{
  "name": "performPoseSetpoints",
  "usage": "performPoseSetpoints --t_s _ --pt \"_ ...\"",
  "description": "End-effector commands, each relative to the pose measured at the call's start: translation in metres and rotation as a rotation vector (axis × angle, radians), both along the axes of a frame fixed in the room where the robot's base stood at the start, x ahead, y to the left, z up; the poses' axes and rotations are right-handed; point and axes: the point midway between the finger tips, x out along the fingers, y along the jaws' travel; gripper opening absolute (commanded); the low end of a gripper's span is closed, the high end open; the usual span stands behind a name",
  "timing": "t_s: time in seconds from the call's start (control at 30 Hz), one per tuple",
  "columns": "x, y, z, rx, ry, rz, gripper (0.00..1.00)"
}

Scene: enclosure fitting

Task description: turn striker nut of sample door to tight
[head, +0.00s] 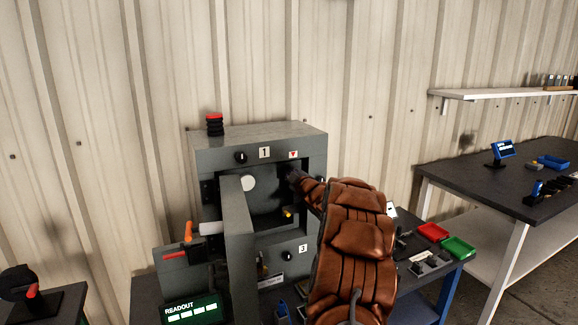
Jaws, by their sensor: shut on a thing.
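The grey enclosure (222,153) stands on a bench with its upper compartment open. A grey door panel (238,235), seemingly the sample door, is swung out toward me at the left of the dark opening. My brown-covered arm reaches in from the lower right. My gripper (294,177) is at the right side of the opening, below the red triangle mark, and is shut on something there. The striker nut is hidden by the gripper, so its position cannot be read.
A yellow-tipped part (287,213) sits low in the opening. An orange-handled lever (188,232) and a readout display (192,311) are at the left. Red (433,232) and green (458,247) trays lie on the bench at right. Another table (470,177) stands farther right.

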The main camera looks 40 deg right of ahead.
Motion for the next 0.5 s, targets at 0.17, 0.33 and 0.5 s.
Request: performPoseSetpoints --t_s 0.17,0.33,0.5 --pt "-0.0002 -0.0002 0.003 0.161 -0.052 -0.002 0.0" --pt "0.0003 0.0004 0.0032 0.311 -0.103 -0.001 0.0" --pt "-0.0001 0.0 0.0036 0.461 -0.159 -0.002 0.0"
